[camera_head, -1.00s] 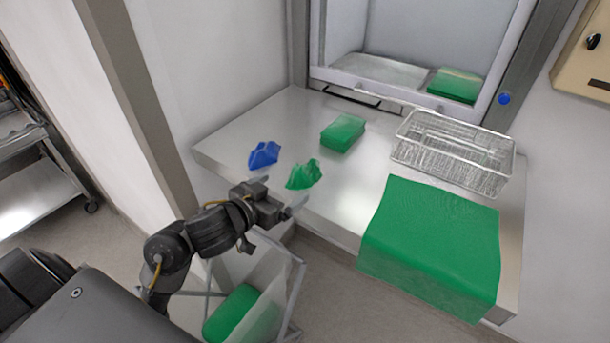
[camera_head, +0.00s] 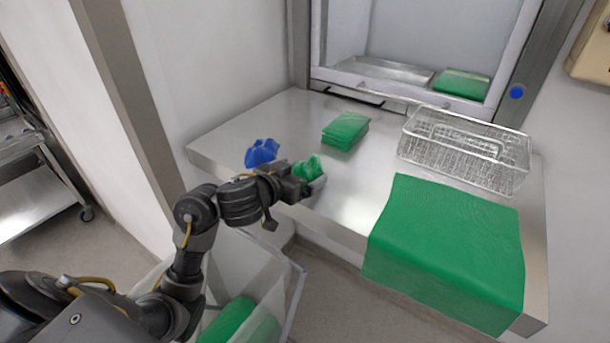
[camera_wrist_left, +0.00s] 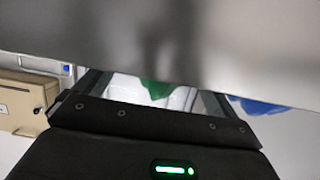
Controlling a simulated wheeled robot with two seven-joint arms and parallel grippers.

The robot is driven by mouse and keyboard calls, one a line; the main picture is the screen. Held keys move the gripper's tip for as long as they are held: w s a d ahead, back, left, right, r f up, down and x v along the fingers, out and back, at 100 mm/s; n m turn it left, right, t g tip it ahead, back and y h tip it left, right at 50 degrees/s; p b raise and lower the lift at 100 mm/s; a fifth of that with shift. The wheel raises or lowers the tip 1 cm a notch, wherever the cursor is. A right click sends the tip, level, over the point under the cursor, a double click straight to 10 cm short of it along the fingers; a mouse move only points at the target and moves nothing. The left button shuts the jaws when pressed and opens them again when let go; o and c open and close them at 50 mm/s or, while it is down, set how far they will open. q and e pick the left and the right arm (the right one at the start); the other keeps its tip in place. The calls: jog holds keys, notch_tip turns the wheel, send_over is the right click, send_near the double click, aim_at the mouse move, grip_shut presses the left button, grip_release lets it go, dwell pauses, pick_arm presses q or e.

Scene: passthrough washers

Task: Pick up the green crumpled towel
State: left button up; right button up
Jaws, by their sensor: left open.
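The green crumpled towel (camera_head: 308,167) lies on the metal table near its front left edge. My left gripper (camera_head: 304,189) is open just in front of the towel and hides part of its lower side in the head view. In the left wrist view a small piece of green towel (camera_wrist_left: 156,89) shows beyond the gripper body, partly cut off by the grey table surface. I cannot tell whether the fingers touch the towel. My right gripper is not in view.
A blue crumpled cloth (camera_head: 262,152) lies just left of the towel. Folded green towels (camera_head: 345,131) sit behind it. A wire basket (camera_head: 465,150) and a spread green cloth (camera_head: 445,245) are at the right. A bin (camera_head: 285,290) stands below the table's front edge.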

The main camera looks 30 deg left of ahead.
pick_arm(q)
jog(key=shift+w, duration=0.25)
jog(key=shift+s, duration=0.15)
jog(key=shift+c, duration=0.8)
jog(key=c, duration=1)
jog(key=shift+o, duration=0.2)
